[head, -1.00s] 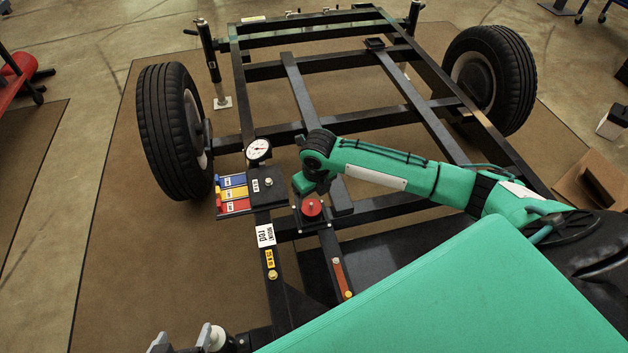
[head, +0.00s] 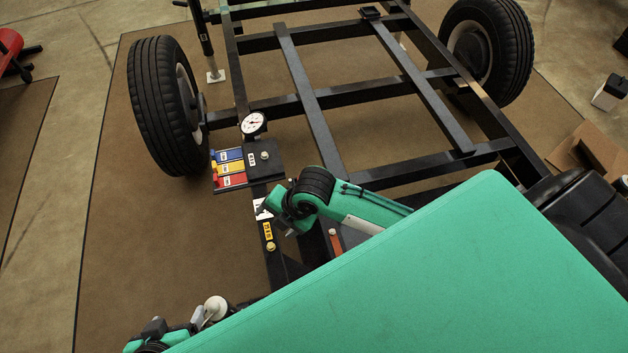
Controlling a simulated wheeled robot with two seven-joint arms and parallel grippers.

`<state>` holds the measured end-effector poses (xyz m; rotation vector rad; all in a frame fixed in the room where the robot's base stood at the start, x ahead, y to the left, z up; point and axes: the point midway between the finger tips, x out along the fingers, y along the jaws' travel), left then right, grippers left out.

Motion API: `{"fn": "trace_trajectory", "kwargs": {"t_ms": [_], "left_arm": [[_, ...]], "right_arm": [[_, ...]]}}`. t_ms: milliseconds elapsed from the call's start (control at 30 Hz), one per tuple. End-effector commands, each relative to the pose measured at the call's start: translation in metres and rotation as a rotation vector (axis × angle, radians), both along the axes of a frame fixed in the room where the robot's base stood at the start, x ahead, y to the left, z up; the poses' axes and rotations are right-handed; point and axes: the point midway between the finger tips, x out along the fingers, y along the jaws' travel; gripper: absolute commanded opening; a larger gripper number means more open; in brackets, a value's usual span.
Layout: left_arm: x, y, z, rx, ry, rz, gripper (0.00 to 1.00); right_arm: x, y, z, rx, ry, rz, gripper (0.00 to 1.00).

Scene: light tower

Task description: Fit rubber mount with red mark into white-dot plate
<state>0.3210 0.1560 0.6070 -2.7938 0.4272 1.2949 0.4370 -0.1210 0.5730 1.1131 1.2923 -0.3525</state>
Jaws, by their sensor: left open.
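My left gripper (head: 177,322) is at the bottom left edge, open, with a dark finger and a light grey finger showing. A pale round piece on a short stem (head: 215,308) is right beside it; I cannot tell what it is or whether they touch. My right arm crosses from the right, its gripper (head: 276,207) over the frame rail, partly covering a white label. I cannot tell whether that gripper is open or shut, or what it holds. No red-marked mount shows; the spot where a red disc showed is covered by my right wrist. I cannot make out a white-dot plate.
A black vehicle frame (head: 310,105) with two tyres (head: 160,105) fills the middle. A dial gauge (head: 253,124) stands by a rack of blue, yellow and red strips (head: 230,167). A yellow tag (head: 267,230) is on the rail. My green body covers the lower right.

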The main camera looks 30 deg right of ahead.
Motion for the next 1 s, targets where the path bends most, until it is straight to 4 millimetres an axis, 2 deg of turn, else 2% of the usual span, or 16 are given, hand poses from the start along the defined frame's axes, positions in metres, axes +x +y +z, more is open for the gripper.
{"fn": "trace_trajectory", "kwargs": {"t_ms": [33, 100, 233, 400, 600, 767, 1000], "left_arm": [[0.000, 0.000, 0.000, 0.000, 0.000, 0.000, 0.75], [0.000, 0.000, 0.000, -0.001, 0.001, 0.000, 0.75], [0.000, 0.000, 0.000, -0.001, 0.001, 0.000, 0.75], [0.000, 0.000, 0.000, -0.001, 0.000, 0.000, 0.75], [0.000, 0.000, 0.000, -0.001, 0.000, 0.000, 0.75], [0.000, 0.000, 0.000, -0.002, -0.001, 0.000, 0.75], [0.000, 0.000, 0.000, -0.001, -0.001, 0.001, 0.75]], "right_arm": [[-0.014, 0.009, 0.000, 0.071, 0.028, -0.112, 0.75], [-0.027, 0.017, 0.004, 0.168, 0.066, -0.291, 0.75], [-0.051, 0.020, 0.011, 0.347, 0.146, -0.632, 0.75], [-0.079, 0.006, 0.022, 0.567, 0.247, -1.084, 0.75], [-0.106, -0.022, 0.031, 0.754, 0.315, -1.489, 0.75], [-0.115, -0.034, 0.034, 0.821, 0.331, -1.630, 0.75], [-0.116, -0.036, 0.035, 0.831, 0.332, -1.651, 0.75]]}}
